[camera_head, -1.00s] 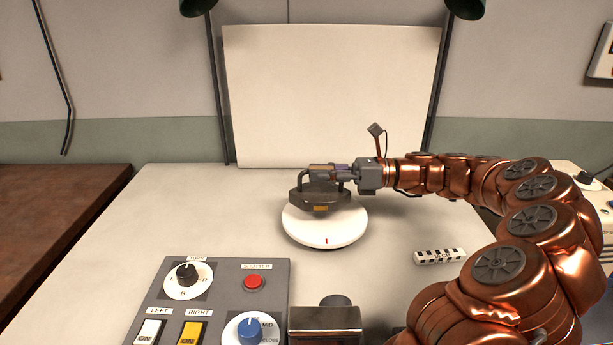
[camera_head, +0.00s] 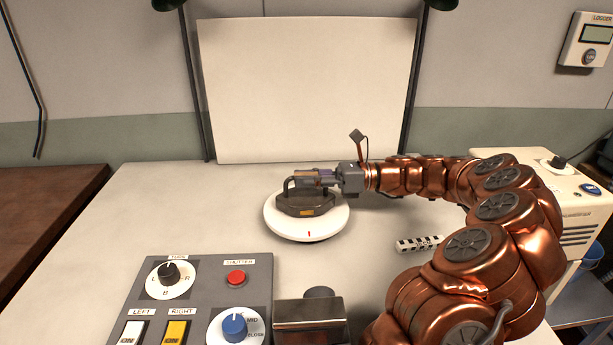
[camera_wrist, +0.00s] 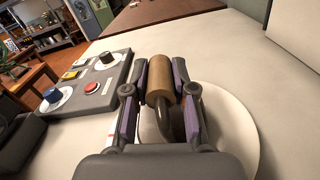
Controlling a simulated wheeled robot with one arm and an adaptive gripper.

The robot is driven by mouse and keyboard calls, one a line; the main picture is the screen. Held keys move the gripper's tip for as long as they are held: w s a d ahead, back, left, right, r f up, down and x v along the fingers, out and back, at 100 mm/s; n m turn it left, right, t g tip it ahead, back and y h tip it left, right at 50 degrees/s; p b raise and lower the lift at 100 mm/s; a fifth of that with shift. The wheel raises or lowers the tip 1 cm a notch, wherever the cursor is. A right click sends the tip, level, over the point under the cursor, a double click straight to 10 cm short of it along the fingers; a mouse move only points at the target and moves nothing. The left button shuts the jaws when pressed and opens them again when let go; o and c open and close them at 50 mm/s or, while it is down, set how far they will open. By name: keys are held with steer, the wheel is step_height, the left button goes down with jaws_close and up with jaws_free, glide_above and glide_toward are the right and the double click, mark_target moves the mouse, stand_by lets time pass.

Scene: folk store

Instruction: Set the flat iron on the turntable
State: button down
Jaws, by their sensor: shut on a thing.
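The dark flat iron (camera_head: 308,206) is over the white round turntable (camera_head: 292,232) in the head view. Its base looks level and appears to rest on the disc, within the rim. My gripper (camera_head: 312,180) comes from the right and is shut on the iron's handle. In the wrist view the brown wooden grip (camera_wrist: 159,80) sits between the two purple-padded fingers of my gripper (camera_wrist: 160,100). The white turntable (camera_wrist: 232,135) shows below and to the right there. The contact under the iron is hidden.
A grey control panel (camera_head: 200,262) with knobs, a red shutter button (camera_head: 236,278) and switches stands in front of the turntable. A black-and-white scale bar (camera_head: 419,244) lies to the right. A white backdrop board (camera_head: 305,90) stands behind. The table left of the turntable is clear.

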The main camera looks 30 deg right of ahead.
steer(key=c, duration=1)
jaws_free()
steer(key=shift+o, duration=0.2)
steer(key=v, duration=1.2)
steer(key=shift+r, duration=0.15)
